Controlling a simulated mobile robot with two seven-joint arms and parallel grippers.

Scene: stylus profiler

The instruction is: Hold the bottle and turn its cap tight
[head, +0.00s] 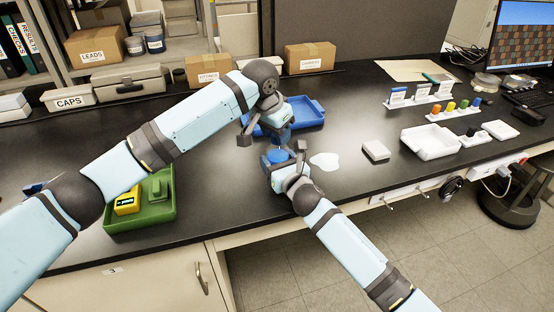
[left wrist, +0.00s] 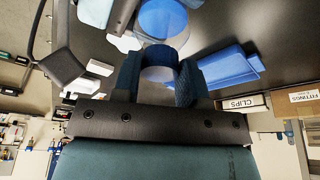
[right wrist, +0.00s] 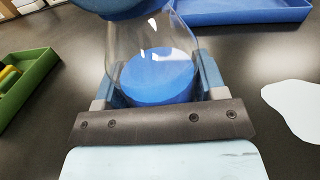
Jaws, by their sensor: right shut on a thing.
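A clear bottle (right wrist: 125,45) with blue inside stands in my right gripper (head: 278,163), whose fingers are shut on its sides. In the right wrist view, a dark blue part at the top edge appears to be its cap (right wrist: 120,6), partly cut off. My left gripper (head: 280,141) is above the bottle, pointing down. In the left wrist view, its fingers (left wrist: 158,78) stand apart on either side of a bluish round part at the bottle's top. Whether they touch it is unclear. In the head view, my left arm and gripper hide much of the bottle's top.
A blue tray (head: 308,108) lies just behind the bottle. A green tray (head: 118,221) with a yellow device is at left. A white patch (head: 324,161) and white block (head: 376,149) are at right, with a white open case (head: 430,141) beyond. Front middle bench is mostly clear.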

